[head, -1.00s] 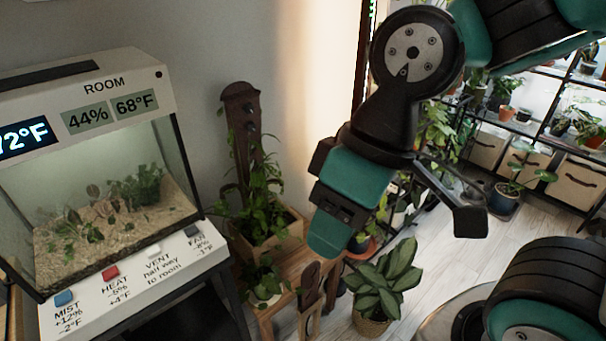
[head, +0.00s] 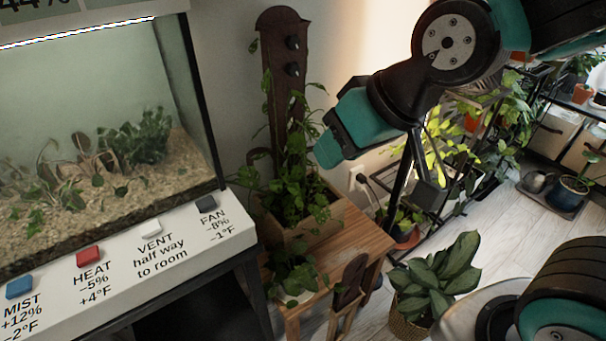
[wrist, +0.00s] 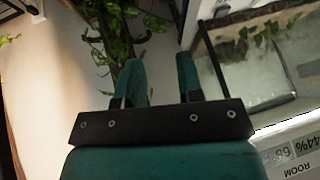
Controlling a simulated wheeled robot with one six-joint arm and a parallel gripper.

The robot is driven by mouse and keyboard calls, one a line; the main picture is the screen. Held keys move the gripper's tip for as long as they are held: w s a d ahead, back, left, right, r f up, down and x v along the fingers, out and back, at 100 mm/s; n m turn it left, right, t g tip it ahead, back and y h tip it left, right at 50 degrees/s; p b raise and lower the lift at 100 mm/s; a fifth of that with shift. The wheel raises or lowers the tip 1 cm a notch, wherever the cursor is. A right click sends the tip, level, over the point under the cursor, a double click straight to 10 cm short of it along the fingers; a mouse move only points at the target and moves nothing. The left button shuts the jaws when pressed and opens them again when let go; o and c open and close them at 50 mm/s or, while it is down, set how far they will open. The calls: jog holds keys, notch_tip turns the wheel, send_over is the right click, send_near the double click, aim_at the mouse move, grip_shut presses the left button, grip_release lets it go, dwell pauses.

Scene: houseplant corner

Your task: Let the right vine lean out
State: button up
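My gripper (head: 328,150) is just right of this foliage in the head view, pointing left; contact is unclear. In the wrist view my gripper (wrist: 160,72) has two teal fingers apart, with nothing visible between them. Leaves (wrist: 115,35) show beyond the fingers.
A glass tank (head: 90,120) with labelled buttons (head: 88,257) stands at left. The planter is on a wooden bench (head: 360,240), with a small potted plant (head: 295,270) in front. A leafy plant in a basket (head: 408,318) stands on the floor at right.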

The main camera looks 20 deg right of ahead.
jog(key=w+d+f+m+t+h+b, duration=0.1)
jog(key=w+d+f+t+b, duration=0.2)
jog(key=f+b, duration=0.4)
jog(key=w+f+m+t+b, duration=0.1)
jog(key=w+f+t+b, duration=0.2)
jog(key=w+f+b, duration=0.3)
jog(key=t+h+b, duration=0.1)
jog(key=t+b, duration=0.6)
jog(key=b, duration=0.3)
send_near(304, 149)
jog(key=shift+m, duration=0.3)
jog(key=w+p, duration=0.2)
jog(key=w, duration=0.1)
jog(key=w+a+p, duration=0.1)
jog(key=w, duration=0.3)
jog(key=w+p, duration=0.2)
jog(key=w, duration=0.1)
jog(key=shift+w+a+r+p, duration=0.2)
jog(key=shift+w+p, duration=0.05)
jog(key=shift+p, duration=0.1)
jog(key=shift+c, duration=0.2)
grip_shut()
